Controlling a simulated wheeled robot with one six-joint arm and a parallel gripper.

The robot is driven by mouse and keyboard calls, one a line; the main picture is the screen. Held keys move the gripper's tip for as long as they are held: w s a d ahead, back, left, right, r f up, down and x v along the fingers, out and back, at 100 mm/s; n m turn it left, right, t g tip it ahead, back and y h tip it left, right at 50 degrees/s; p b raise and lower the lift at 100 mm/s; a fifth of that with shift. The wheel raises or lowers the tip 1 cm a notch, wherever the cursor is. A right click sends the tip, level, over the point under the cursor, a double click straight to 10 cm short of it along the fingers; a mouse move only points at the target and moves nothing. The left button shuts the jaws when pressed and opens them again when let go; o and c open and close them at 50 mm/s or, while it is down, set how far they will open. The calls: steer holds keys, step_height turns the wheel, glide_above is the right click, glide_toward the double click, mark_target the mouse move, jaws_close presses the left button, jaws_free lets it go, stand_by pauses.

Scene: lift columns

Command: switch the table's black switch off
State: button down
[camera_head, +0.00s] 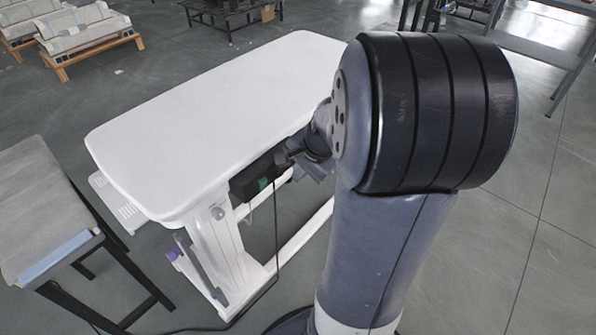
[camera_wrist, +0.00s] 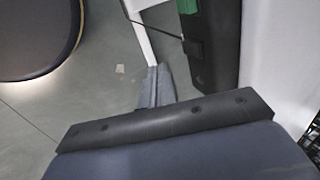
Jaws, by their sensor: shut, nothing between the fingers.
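The white table (camera_head: 215,110) stands in front of me. A black switch box (camera_head: 252,180) with a small green part (camera_head: 263,183) is mounted under its near edge. In the wrist view the black box (camera_wrist: 215,50) is at the upper right, with its green part (camera_wrist: 187,6) cut off by the top edge. My gripper (camera_wrist: 155,72) is shut and empty, just left of the box, with a visible gap in the picture. In the head view my gripper (camera_head: 320,172) is partly hidden by my arm, to the right of the box. The switch's position cannot be read.
A black cable (camera_head: 276,235) hangs from the box to the floor. A bench with a grey top (camera_head: 45,205) stands at the left. White table legs (camera_head: 225,260) are below the box. Open floor (camera_head: 500,245) lies at the right.

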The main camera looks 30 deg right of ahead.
mark_target(279, 171)
steer(key=w+a+p+v, duration=0.1)
steer(key=p+v, duration=0.1)
steer(key=v, duration=0.7)
steer(key=shift+d+r, duration=0.35)
steer(key=shift+r, duration=0.05)
steer(key=shift+s+f+g+b, duration=0.25)
steer(key=shift+f+g+b, duration=0.15)
steer(key=shift+f+b, duration=0.35)
steer(key=shift+w+a+f+b, duration=0.5)
steer(key=shift+w+f, duration=0.6)
steer(key=shift+f, duration=0.6)
steer(key=shift+w+a+f+b, duration=0.3)
steer(key=shift+w+f+b, duration=0.4)
steer(key=shift+w+f, duration=0.7)
steer(key=shift+w+a+f+b, duration=0.4)
steer(key=shift+w+f+b, duration=0.35)
steer(key=shift+f, duration=1.2)
